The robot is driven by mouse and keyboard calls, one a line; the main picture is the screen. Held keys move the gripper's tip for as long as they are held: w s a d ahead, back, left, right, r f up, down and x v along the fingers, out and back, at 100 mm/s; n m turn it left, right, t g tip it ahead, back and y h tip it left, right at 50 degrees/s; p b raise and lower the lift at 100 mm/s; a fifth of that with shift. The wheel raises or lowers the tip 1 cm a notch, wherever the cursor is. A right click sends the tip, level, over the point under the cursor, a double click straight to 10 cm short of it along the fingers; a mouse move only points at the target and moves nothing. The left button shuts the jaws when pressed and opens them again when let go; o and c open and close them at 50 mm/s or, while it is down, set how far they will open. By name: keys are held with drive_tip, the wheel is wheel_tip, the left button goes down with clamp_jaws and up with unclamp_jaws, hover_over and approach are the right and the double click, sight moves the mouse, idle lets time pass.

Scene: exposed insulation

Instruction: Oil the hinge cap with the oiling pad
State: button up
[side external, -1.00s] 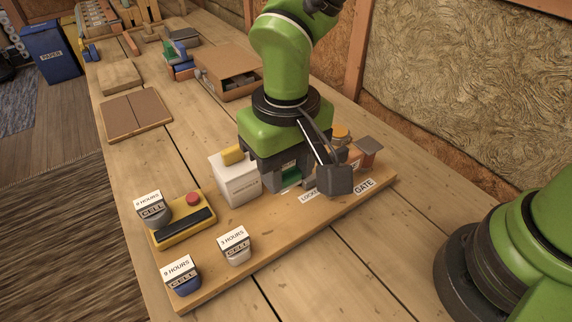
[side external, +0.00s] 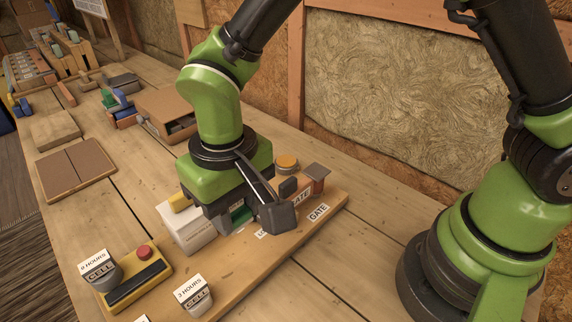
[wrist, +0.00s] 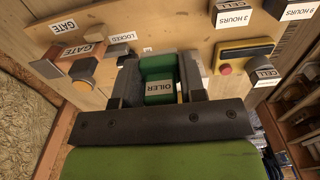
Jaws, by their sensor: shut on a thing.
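My gripper (wrist: 160,78) is shut on the oiling pad, a green block with a white OILER label (wrist: 163,88), held between the two grey fingers in the wrist view. In the side view the gripper is low over the wooden board, pointing down, with a little of the green pad (side external: 241,214) showing. I cannot tell whether the pad touches the board. A round orange-yellow cap (side external: 287,161) stands behind the gripper, near the GATE end. It may be the hinge cap, but no label on it is readable.
A white box with a yellow block (side external: 180,201) stands left of the gripper. A dark grey angled part (side external: 276,215) is close in front, by the GATE label (side external: 318,212). Cells and a yellow base with a red button (side external: 144,252) occupy the left end of the board.

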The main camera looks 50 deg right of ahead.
idle(0.4)
drive_tip(key=w+d+m, duration=0.5)
drive_tip(key=w+d, duration=0.3)
drive_tip(key=d, duration=0.2)
drive_tip(key=m, duration=0.4)
hover_over(286, 161)
drive_tip(key=shift+f, duration=0.45)
drive_tip(key=shift+d+f, duration=0.1)
drive_tip(key=shift+f, duration=2.85)
drive_tip(key=shift+f, duration=0.6)
drive_tip(key=shift+r, duration=0.1)
drive_tip(key=shift+r, duration=3.45)
